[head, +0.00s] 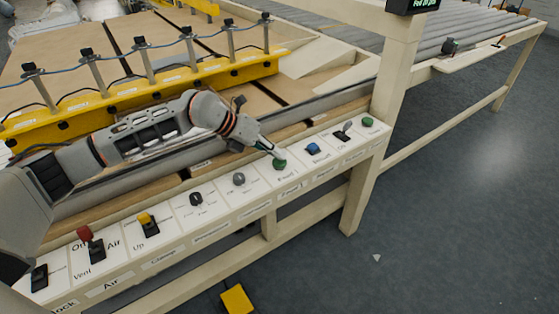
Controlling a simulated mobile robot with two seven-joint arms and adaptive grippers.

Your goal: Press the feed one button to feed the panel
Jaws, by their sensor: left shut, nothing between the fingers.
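A row of labelled buttons and switches runs along a cream control panel (215,205) in the head view. My left gripper (277,155) is shut and empty, its tip at a green button (280,164) right of the panel's middle. The fingertips overlap the button's upper edge in the picture; I cannot tell whether they touch it or press it. The small label by this button is too blurred to read surely. A blue button (312,149) is to its right, and another green button (368,122) sits at the panel's right end. My right gripper is not in view.
A yellow bar (150,88) with several upright posts lies behind my arm, over brown boards. A cream post (398,70) rises near the panel's right end. A roller conveyor (440,45) extends at the right. A yellow block (236,299) is on the floor.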

